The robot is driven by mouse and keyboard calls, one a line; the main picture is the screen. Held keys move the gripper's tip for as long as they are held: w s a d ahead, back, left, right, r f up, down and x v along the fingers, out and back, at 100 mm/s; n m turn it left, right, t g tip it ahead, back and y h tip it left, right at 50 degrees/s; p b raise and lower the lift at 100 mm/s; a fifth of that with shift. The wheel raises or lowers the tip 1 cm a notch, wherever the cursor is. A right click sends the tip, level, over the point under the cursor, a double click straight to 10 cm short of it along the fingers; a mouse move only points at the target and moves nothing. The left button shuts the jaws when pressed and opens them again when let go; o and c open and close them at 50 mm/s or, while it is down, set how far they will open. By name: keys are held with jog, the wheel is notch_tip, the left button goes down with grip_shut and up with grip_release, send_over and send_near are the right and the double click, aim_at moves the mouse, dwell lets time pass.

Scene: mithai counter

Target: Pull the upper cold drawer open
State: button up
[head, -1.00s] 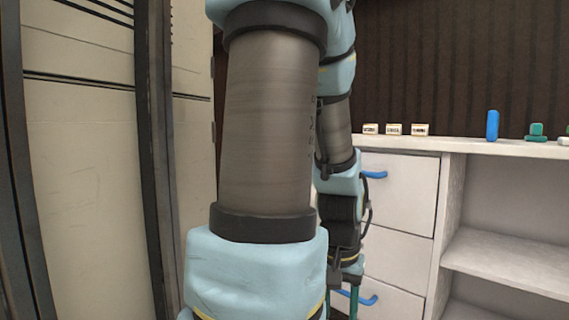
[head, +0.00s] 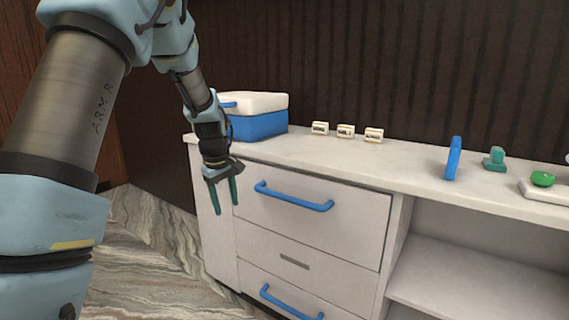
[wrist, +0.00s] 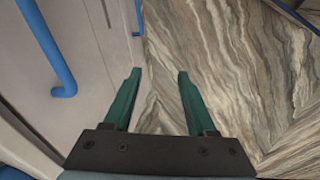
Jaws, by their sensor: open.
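The upper drawer (head: 330,232) is a pale front in the counter with a blue bar handle (head: 293,199); it looks shut. My gripper (head: 226,198) is open and empty, fingers pointing down. In the head view it appears just left of the upper handle and in front of the cabinet. In the wrist view the two green fingers (wrist: 156,82) are apart over the floor, and a blue handle (wrist: 50,50) passes to their left without touching them. A lower drawer (head: 300,277) also has a blue handle (head: 290,303).
A blue box with a white lid (head: 262,124) stands on the counter top (head: 400,172). Small labelled blocks (head: 345,131), a blue upright piece (head: 453,158) and a teal item (head: 495,158) stand further right. Open shelves (head: 470,275) lie right of the drawers. The marbled floor (head: 150,240) in front is clear.

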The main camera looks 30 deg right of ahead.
jog(key=w+d+r+n+p, duration=0.1)
jog(key=d+r+p, duration=0.45)
jog(key=d, duration=0.35)
jog(key=n+p, duration=0.1)
jog(key=p, duration=0.3)
send_near(287, 196)
jog(key=shift+h, duration=0.3)
jog(key=p+x, duration=0.2)
jog(key=x, duration=0.6)
jog(key=shift+w+a+f, duration=0.15)
jog(key=shift+f, duration=0.2)
jog(key=shift+c, duration=0.2)
grip_shut()
